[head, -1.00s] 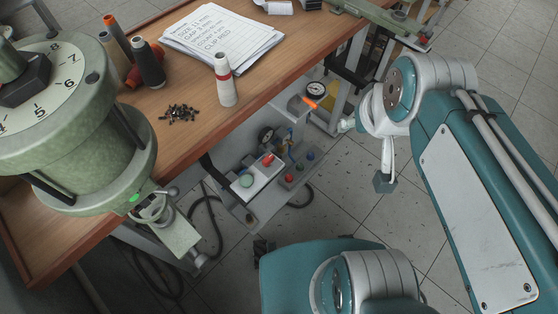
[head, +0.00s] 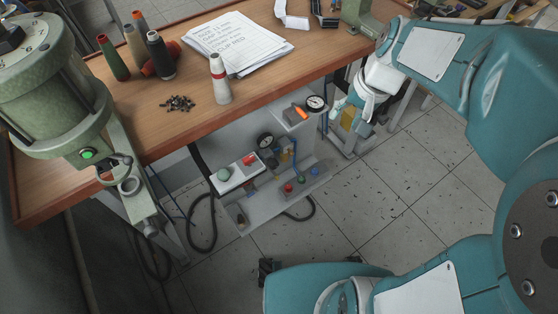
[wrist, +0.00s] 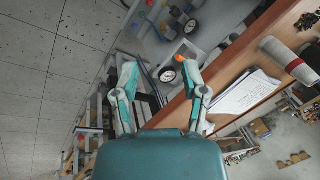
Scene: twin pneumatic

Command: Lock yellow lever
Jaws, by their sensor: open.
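Two levers stand out on the pneumatic units below the table. An orange lever (head: 299,112) lies on a grey bracket beside a round white gauge (head: 316,103); it also shows in the wrist view (wrist: 181,59). A small yellow part (head: 271,159) sits near the second gauge (head: 265,141), too small to tell whether it is the yellow lever. My gripper (head: 351,118) is open and empty, pointing down to the right of the orange lever. In the wrist view my gripper's spread fingers (wrist: 158,68) frame the near gauge, with the orange lever near the right fingertip.
The wooden table edge (head: 200,118) overhangs the units. A white panel with red and green buttons (head: 238,174) and black hoses (head: 203,225) are lower left. Papers (head: 238,42), thread cones (head: 220,80) and a green machine (head: 55,95) are on top.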

